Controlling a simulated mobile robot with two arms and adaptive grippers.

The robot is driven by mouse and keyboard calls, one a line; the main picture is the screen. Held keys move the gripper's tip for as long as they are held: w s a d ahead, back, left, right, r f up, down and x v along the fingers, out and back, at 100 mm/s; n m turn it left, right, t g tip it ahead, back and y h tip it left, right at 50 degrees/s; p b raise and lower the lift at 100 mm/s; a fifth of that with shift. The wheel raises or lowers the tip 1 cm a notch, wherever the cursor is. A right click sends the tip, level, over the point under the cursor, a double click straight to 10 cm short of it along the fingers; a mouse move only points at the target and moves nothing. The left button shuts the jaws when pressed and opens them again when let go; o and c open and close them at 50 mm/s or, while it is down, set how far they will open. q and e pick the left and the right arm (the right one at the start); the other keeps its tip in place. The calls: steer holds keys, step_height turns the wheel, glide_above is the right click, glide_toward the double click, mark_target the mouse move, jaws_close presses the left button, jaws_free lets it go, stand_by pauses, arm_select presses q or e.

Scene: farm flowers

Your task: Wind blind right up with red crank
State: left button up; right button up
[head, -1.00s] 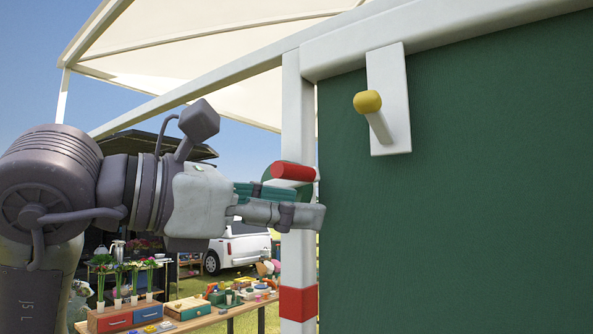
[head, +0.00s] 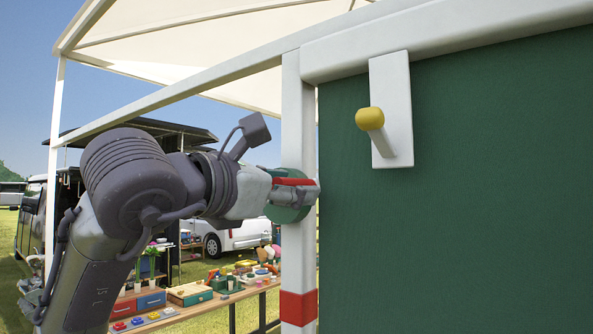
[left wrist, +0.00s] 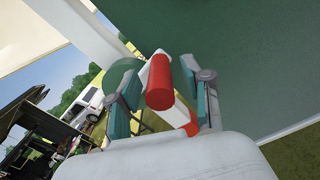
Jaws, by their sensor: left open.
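The red crank handle (head: 293,181) sticks out from a green disc (head: 286,213) on the white post at the left edge of the dark green blind (head: 460,210). My left gripper (head: 302,191) is at the crank, partly covering the disc. In the left wrist view the red handle (left wrist: 159,82) lies between the two open fingers (left wrist: 163,90), with a gap visible on both sides. The green disc (left wrist: 118,74) shows behind the left finger. The blind fills the upper right there. My right gripper is not in view.
A yellow-tipped peg (head: 370,119) projects from a white plate (head: 390,70) on the upper blind. The white post (head: 298,260) with a red band stands below the crank. A table with boxes (head: 190,294) and a white van (head: 235,240) are farther back.

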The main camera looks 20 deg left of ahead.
arm_select(q)
steer(key=shift+x, duration=0.9)
jaws_close()
